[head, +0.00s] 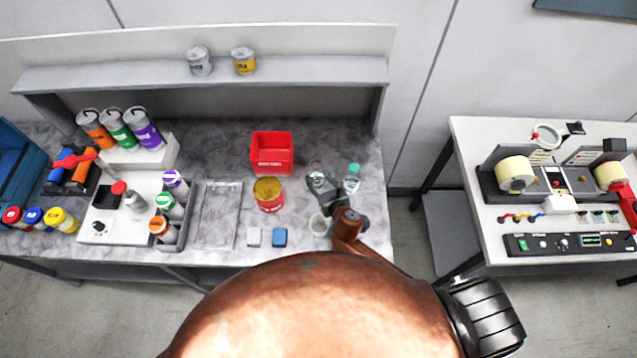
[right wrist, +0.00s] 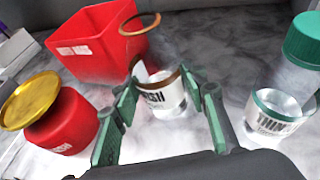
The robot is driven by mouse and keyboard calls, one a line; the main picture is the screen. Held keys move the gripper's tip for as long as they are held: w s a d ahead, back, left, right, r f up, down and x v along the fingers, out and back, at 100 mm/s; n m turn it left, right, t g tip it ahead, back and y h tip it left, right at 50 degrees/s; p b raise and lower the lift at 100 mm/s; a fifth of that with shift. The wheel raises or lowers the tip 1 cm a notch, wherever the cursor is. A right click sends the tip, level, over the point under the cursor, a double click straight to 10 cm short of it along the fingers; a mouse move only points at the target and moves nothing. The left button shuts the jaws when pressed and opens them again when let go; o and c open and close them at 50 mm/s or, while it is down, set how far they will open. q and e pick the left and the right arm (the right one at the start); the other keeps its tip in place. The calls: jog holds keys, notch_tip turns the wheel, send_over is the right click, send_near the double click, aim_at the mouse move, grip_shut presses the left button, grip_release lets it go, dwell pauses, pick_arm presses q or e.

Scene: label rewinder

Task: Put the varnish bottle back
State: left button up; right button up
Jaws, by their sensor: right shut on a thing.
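A small clear bottle with a white label, whose visible letters end in "SH" (right wrist: 168,98), sits between the green fingers of my right gripper (right wrist: 165,88). I take it for the varnish bottle. A brown rim or loop shows at its top. In the head view my right gripper (head: 322,184) is over the right part of the marble bench and mostly covers the bottle. It is shut on the bottle. I cannot tell whether the bottle's base touches the bench. My left gripper is not in view.
A teal-capped thinner bottle (head: 352,179) stands just right of the gripper. A red bin (head: 271,153) and a gold-lidded red can (head: 268,194) stand to the left. A clear cup (head: 320,225) is in front. Two cans (head: 244,61) stand on the rear shelf (head: 130,75).

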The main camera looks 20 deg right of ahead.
jog(key=shift+s+a+f, duration=0.1)
jog(key=shift+f, duration=1.1)
jog(key=shift+f, duration=0.2)
jog(key=o, duration=1.2)
jog(key=shift+o, duration=0.2)
jog(key=shift+r, duration=0.15)
jog(key=shift+s+r, duration=0.1)
jog(key=shift+s, duration=0.1)
jog(key=v, duration=1.1)
jog(key=shift+s, duration=0.25)
jog(key=shift+r, duration=0.15)
